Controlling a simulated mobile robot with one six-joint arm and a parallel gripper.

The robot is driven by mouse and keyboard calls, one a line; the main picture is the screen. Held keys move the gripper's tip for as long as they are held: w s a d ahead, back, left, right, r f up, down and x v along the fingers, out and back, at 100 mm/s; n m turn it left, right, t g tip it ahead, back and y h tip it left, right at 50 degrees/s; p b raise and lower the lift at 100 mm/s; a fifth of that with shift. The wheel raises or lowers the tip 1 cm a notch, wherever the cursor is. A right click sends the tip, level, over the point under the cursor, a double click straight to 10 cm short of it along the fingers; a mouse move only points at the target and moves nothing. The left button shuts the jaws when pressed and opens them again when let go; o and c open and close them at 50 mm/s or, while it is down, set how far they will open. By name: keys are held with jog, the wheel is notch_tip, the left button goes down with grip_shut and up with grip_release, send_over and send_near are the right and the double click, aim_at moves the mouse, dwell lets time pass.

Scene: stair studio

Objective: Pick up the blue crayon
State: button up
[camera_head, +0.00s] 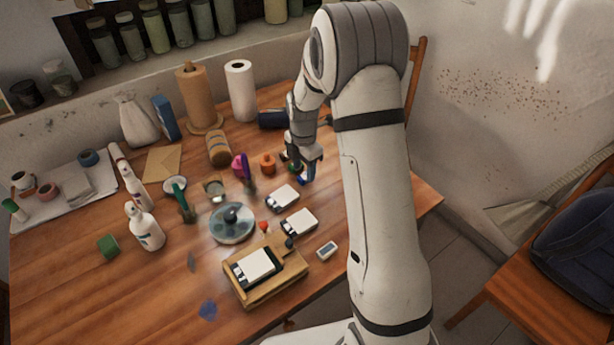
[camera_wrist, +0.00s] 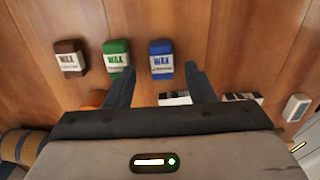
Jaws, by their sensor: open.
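The blue crayon is a short, thick block with a white WAX label; it lies on the wooden table in the wrist view (camera_wrist: 161,47). My gripper (camera_wrist: 161,76) is open and empty, its two fingers spread. In the head view my gripper (camera_head: 306,174) hangs low over the right part of the table; I cannot clearly make out the blue crayon there.
A green wax block (camera_wrist: 116,54) lies left of the blue one, close to the left finger, and a brown one (camera_wrist: 70,57) lies further left. White-and-black cards (camera_head: 283,198), a wooden tray (camera_head: 287,284) and a disc (camera_head: 232,223) lie nearby. Bare wood surrounds the blocks' far side.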

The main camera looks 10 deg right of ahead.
notch_tip(320, 180, down, 2)
jog(key=shift+f, duration=0.15)
jog(key=c, duration=1.1)
